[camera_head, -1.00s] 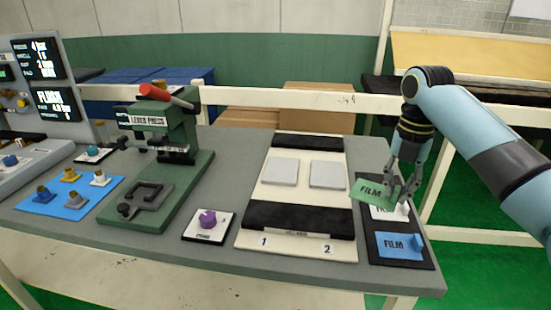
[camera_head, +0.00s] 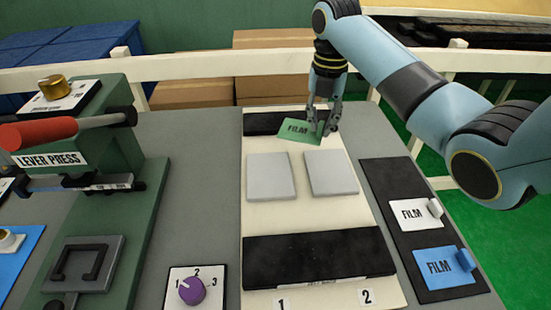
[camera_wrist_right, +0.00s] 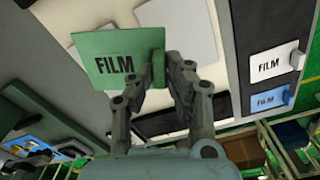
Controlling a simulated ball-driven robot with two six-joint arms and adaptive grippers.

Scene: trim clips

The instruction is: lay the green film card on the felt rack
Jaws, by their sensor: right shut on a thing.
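The green film card (camera_head: 298,130) is in my right gripper (camera_head: 324,120), shut on its tab at the card's right end. The card also shows in the right wrist view (camera_wrist_right: 118,60), held between the fingers (camera_wrist_right: 160,72). In the head view it overlaps the far black band (camera_head: 262,122) of a cream board (camera_head: 237,215); whether it touches is unclear. Two grey plates (camera_head: 271,176) (camera_head: 331,172) lie between the bands. My left gripper is out of view.
A dark mat (camera_head: 385,180) at right bears a white film card (camera_head: 410,214) and a blue film card (camera_head: 438,267). A green lever press (camera_head: 118,150) stands at left. A purple dial (camera_head: 191,290) sits left of the board's near end. A pale rail (camera_head: 190,65) runs behind the table.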

